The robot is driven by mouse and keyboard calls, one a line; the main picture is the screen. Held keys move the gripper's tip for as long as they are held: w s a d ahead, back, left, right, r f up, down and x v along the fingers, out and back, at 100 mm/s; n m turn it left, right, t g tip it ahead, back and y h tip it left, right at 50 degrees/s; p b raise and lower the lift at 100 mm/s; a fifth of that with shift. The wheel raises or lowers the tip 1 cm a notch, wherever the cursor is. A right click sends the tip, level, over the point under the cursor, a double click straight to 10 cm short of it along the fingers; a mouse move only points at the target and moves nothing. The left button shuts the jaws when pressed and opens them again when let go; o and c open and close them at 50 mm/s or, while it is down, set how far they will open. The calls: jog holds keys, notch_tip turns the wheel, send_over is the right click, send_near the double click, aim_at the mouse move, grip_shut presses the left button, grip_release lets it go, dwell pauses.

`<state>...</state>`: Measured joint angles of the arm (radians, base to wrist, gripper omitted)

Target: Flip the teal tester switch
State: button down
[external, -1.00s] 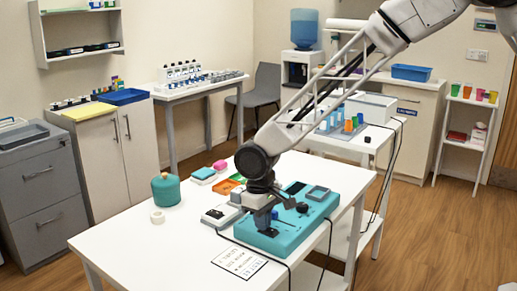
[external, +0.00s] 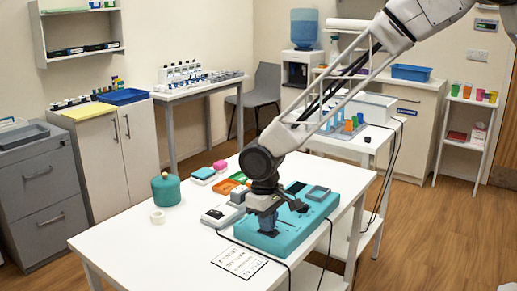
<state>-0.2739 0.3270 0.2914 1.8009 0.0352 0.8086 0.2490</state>
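The teal tester (external: 291,236) is a flat teal box near the front right of the white table. It has a dark square panel and knob on its top at the right and a grey-framed square at the back right. My gripper (external: 267,222) points down over the tester's left part, close to its top face. The gripper's fingers are small and dark here, so I cannot tell whether they are apart or touching the switch. The switch itself is not clearly visible; the gripper hides that part of the tester.
A white device (external: 222,214) stands left of the tester, and a printed card (external: 239,262) lies in front. A teal round container (external: 166,189) and a white tape roll (external: 157,217) are at the left. Orange and green trays (external: 229,186) lie behind. Black cables run over the table's edge.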

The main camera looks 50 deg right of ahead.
jog(key=shift+s+f, duration=0.4)
jog(key=shift+f, duration=0.1)
notch_tip(320, 180, up, 15)
jog(key=w, duration=0.2)
dwell(0.4)
